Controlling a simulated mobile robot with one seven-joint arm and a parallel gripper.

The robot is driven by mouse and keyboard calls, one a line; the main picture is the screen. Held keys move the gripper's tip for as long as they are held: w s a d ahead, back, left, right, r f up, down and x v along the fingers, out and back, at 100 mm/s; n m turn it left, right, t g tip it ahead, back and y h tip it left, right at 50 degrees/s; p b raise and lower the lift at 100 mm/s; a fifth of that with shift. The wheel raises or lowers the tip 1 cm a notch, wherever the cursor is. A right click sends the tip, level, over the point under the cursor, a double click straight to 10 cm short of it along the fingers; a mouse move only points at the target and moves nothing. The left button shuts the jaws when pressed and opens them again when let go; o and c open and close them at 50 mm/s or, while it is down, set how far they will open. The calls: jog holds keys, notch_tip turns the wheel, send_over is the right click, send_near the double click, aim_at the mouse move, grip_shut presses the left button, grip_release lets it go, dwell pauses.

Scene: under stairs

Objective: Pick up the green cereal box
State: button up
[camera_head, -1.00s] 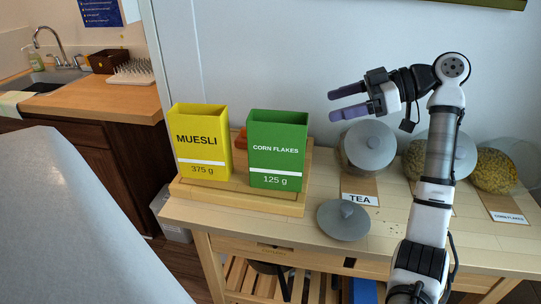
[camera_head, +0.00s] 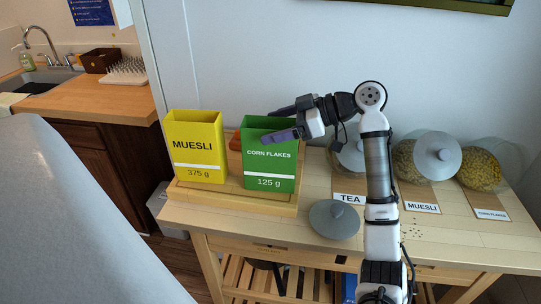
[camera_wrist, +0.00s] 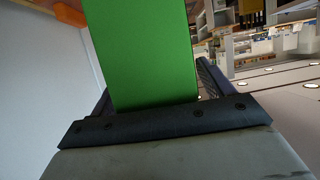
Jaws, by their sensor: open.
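The green cereal box (camera_head: 268,168), labelled "CORN FLAKES 125 g", stands upright on the right part of a low wooden board. My gripper (camera_head: 270,125) is at its upper part, coming in from the right with its fingers pointing left. The near finger passes in front of the box's front face, and the far finger shows behind its top. The jaws are open. In the wrist view the green box (camera_wrist: 145,50) stands between the two fingers. I cannot tell whether either finger touches it.
A yellow muesli box (camera_head: 197,160) stands just left, on the same wooden board (camera_head: 235,202). A brown-orange object (camera_head: 235,143) is partly hidden between the boxes. Lidded jars (camera_head: 440,158) stand at right. A loose grey lid (camera_head: 334,220) lies on the tabletop in front.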

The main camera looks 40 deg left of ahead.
jog(key=c, duration=1.3)
jog(key=shift+r, duration=0.1)
jog(key=shift+c, duration=0.2)
notch_tip(320, 180, up, 10)
jog(key=b, duration=0.2)
dwell(0.4)
